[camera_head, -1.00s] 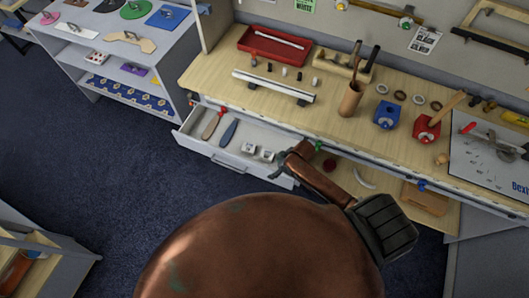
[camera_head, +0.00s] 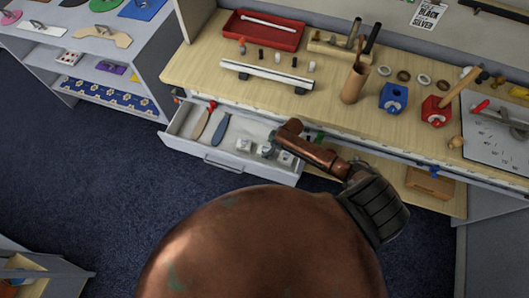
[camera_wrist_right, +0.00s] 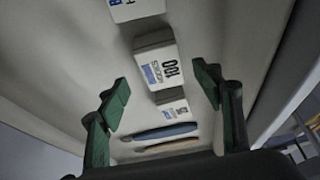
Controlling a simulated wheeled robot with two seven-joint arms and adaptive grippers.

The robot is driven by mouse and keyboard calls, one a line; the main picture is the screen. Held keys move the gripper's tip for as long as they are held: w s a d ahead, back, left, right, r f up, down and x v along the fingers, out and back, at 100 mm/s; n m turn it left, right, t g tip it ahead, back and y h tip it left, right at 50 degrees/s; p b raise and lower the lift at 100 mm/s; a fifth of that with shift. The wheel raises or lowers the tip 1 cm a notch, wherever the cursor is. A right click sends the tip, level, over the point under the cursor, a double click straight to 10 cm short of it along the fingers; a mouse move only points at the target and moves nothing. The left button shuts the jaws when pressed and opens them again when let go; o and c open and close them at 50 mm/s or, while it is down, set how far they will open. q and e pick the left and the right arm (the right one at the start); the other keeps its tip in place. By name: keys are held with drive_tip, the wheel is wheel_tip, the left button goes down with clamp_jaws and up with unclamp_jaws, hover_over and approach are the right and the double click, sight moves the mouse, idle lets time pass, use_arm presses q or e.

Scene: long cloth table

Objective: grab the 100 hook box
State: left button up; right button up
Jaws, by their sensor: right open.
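The 100 hook box (camera_wrist_right: 158,65) is a small white box with a black "100" and a blue label, lying in the open drawer (camera_head: 228,163). In the head view it appears to be the middle one of three small white boxes (camera_head: 264,151). In the right wrist view my right gripper (camera_wrist_right: 160,77) is open, its green-padded fingers on either side of the box in the picture and apart from it. In the head view the right gripper (camera_head: 277,138) is small and partly hidden at the drawer's right end. My left gripper is not in view.
Another white box (camera_wrist_right: 136,10) and a third one (camera_wrist_right: 173,108) flank the 100 box. The workbench top (camera_head: 205,70) overhangs behind, holding a red tray (camera_head: 263,32).

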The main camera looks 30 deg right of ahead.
sight(267, 150)
drive_tip(key=x, duration=0.5)
drive_tip(key=shift+s+d+b, duration=0.15)
drive_tip(key=shift+s+b, duration=0.05)
drive_tip(key=shift+b, duration=0.15)
drive_tip(key=shift+c, duration=0.4)
drive_tip(key=c, duration=1.2)
